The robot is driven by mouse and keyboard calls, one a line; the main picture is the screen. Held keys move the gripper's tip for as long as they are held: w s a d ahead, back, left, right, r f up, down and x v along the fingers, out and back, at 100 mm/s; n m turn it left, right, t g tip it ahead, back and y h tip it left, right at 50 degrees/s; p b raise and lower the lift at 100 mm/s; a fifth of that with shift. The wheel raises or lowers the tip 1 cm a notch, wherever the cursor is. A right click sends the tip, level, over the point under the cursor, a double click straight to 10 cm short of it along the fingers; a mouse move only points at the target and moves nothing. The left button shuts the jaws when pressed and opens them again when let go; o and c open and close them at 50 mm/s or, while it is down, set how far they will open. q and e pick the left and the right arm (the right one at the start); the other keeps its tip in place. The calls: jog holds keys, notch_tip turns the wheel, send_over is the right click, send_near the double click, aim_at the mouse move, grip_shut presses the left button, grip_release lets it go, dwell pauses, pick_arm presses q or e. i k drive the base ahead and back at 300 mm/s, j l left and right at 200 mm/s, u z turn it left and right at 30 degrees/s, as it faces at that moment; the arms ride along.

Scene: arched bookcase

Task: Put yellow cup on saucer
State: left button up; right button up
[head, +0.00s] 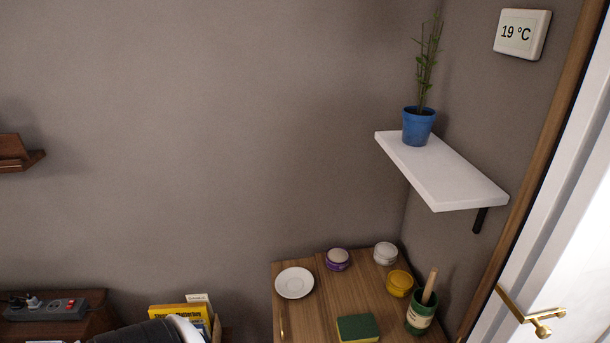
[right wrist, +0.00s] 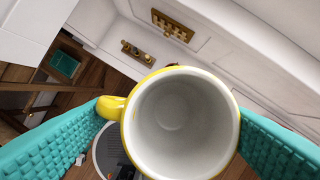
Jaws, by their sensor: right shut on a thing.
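The yellow cup (right wrist: 228,85) fills the middle of the right wrist view, its white, empty inside facing the camera and its yellow handle on the left side. My right gripper (right wrist: 171,110) is shut on it, with one teal ridged finger at each side. The white saucer (head: 294,283) lies empty at the left part of the wooden cabinet top in the head view. The held cup and my right gripper do not show in the head view. My left gripper is in neither view.
On the cabinet top (head: 319,309) are a purple jar (head: 337,260), a white jar (head: 385,254), a yellow jar (head: 399,284), a sponge (head: 358,328) and a green pot (head: 420,317). A white shelf (head: 447,180) with a plant overhangs on the right. A door handle (head: 530,314) sticks out.

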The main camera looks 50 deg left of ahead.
aim_at(292, 284)
jog(key=k+j+u, duration=0.1)
jog(key=k+u, duration=0.15)
jog(key=k, duration=0.3)
jog(key=k+j+u, duration=0.25)
jog(key=k, duration=0.3)
jog(key=i+u, duration=0.15)
jog(key=u, duration=0.25)
jog(key=i+u, duration=0.2)
jog(key=u, duration=0.2)
jog(key=i+u, duration=0.15)
jog(key=u, duration=0.2)
jog(key=i+l+u, duration=0.1)
jog(key=u, duration=0.3)
jog(key=i+l, duration=0.4)
jog(key=i, duration=0.15)
